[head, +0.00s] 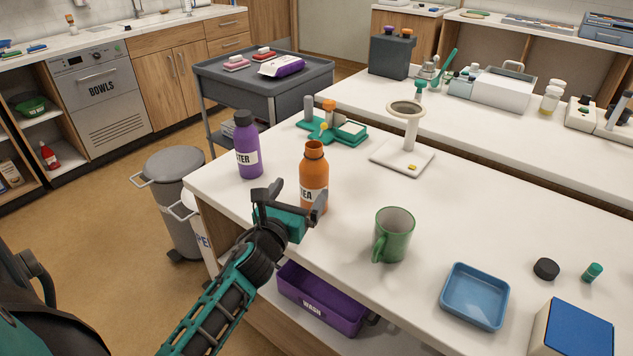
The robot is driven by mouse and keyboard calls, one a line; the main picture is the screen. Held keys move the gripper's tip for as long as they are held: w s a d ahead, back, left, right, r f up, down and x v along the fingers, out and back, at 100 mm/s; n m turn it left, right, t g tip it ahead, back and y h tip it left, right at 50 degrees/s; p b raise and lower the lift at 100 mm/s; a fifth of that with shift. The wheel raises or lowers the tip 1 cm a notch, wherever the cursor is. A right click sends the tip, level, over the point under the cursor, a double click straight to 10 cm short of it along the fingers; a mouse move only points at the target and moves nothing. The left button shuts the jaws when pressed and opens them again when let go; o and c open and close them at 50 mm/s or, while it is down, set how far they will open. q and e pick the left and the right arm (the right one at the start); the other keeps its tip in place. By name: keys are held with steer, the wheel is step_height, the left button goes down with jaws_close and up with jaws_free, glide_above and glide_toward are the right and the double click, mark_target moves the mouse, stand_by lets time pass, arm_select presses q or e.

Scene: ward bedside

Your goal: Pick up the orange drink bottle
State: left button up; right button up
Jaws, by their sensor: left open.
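The orange drink bottle (314,170) stands upright on the white table, with an open neck and a white label reading "EA" in part. My left gripper (291,198) is in front of the bottle's lower part and hides some of its base and label. Its jaws are open and I see nothing held in them. I cannot tell whether a finger touches the bottle. My right gripper is not in the picture.
A purple bottle (247,146) stands left of the orange one. A green mug (393,236) stands to the right, with a blue tray (474,297) beyond it. A teal stand (345,137) and a white-based ring stand (405,148) are behind. A purple bin (318,301) sits below the tabletop.

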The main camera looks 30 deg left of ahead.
mark_target(305, 184)
arm_select(q)
steer(key=x, duration=0.3)
steer(key=shift+w, duration=0.15)
steer(key=x, duration=0.2)
steer(key=d+x, duration=0.1)
steer(key=x, duration=0.1)
steer(key=shift+w+a, duration=0.1)
steer(key=shift+w, duration=0.15)
steer(key=shift+w+a, duration=0.1)
steer(key=shift+w, duration=0.45)
steer(key=shift+c, duration=0.3)
steer(key=c, duration=1.2)
